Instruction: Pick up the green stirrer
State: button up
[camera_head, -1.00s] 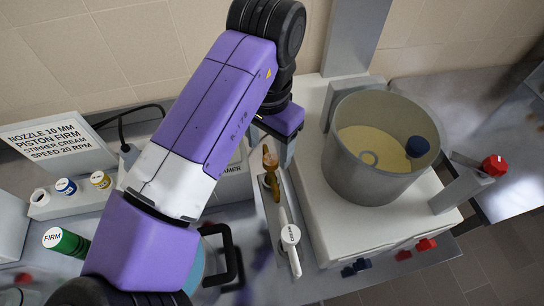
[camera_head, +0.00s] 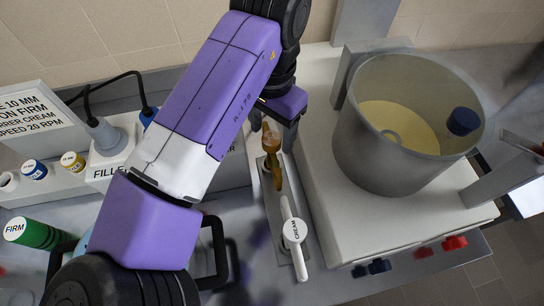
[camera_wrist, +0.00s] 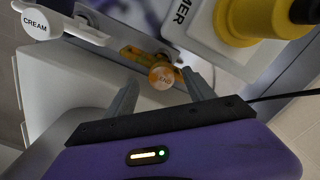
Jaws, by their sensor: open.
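No green stirrer can be made out in either view. An amber-brown stirrer (camera_head: 271,146) rests in a narrow grey tray (camera_head: 272,205), and its round labelled end (camera_wrist: 162,76) shows in the wrist view. A white stirrer marked CREAM (camera_head: 295,231) lies in front of it in the same tray; it also shows in the wrist view (camera_wrist: 37,23). My gripper (camera_wrist: 164,92) is open and empty, its two fingers on either side of the amber end in the picture. Whether they touch it cannot be told. My arm hides part of the bench in the head view.
A grey tank (camera_head: 375,150) with cream liquid and a blue knob stands on a white base right of the tray. A green cylinder marked FIRM (camera_head: 37,234) lies at left, near a black handle. A yellow part (camera_wrist: 243,22) stands close to my gripper.

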aim_at(272, 151)
jog(key=shift+w+f+p, duration=0.1)
jog(key=shift+f+p, duration=0.7)
jog(key=shift+f, duration=3.05)
grip_shut()
